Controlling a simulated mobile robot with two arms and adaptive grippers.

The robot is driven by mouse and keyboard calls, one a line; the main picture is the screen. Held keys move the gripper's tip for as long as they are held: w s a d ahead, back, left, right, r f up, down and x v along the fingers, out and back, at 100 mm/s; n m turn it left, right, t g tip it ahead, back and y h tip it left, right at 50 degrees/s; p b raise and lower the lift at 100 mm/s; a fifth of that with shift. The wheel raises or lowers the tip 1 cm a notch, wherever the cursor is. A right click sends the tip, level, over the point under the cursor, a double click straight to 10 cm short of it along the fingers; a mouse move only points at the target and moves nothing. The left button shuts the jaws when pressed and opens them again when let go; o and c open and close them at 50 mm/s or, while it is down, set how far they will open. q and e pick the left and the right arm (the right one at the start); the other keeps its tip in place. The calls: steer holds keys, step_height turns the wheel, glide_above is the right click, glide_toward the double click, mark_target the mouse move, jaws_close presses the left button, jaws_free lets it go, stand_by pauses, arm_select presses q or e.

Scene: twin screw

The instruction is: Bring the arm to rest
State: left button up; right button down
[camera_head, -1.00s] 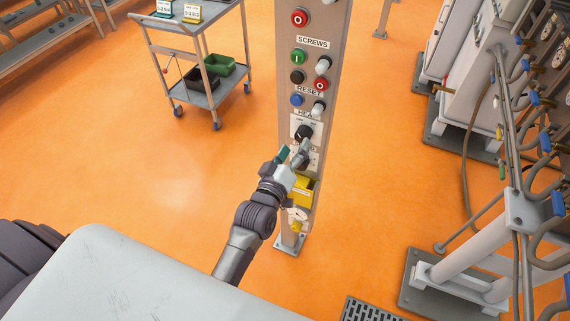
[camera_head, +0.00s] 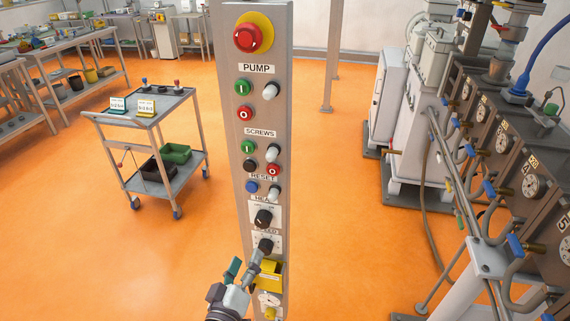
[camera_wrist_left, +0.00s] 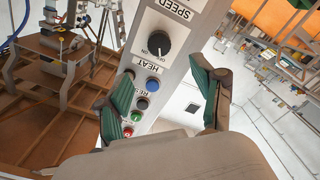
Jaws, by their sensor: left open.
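My left gripper (camera_head: 248,262) is at the bottom of the head view, in front of the lower part of the grey control column (camera_head: 232,120). Its fingers are spread and empty. The heat knob (camera_head: 263,218) sits just above. In the left wrist view the open gripper (camera_wrist_left: 165,85) has nothing between its fingers, and the heat knob (camera_wrist_left: 157,43) stands clear beyond them, its panel appearing upside down. My right gripper is out of view.
Several buttons and a red emergency stop (camera_head: 253,33) line the column. A yellow box (camera_head: 268,276) is low on it, close to my gripper. A trolley (camera_head: 150,122) stands left, machinery with gauges (camera_head: 532,186) right. Orange floor (camera_head: 335,200) between is open.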

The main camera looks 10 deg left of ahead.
arm_select(q)
steer(key=s+d+f+m+g+b, duration=0.1)
steer(key=s+f+m+g, duration=0.2)
steer(key=f, duration=0.9)
steer(key=s+f+m+g+h+b, duration=0.1)
steer(key=s+f+g, duration=0.3)
steer(key=f, duration=0.8)
steer(key=s+d+f+m+g+b, duration=0.15)
steer(key=s+f, duration=0.35)
steer(key=f, duration=0.7)
steer(key=s+a+f+m+g, duration=0.2)
steer(key=s+a+f+g, duration=0.2)
steer(key=s+f, duration=0.5)
steer(key=s+a+f+m+g+y+b, duration=0.1)
steer(key=s+a+f+m+g, duration=0.2)
steer(key=s+f, duration=0.6)
steer(key=s+a+g, duration=0.1)
steer(key=s, duration=0.8)
steer(key=shift+a+f+y, duration=0.15)
steer(key=shift+f+y, duration=0.15)
steer(key=shift+f, duration=0.1)
steer(key=shift+w+g, duration=0.15)
steer(key=shift+g, duration=0.1)
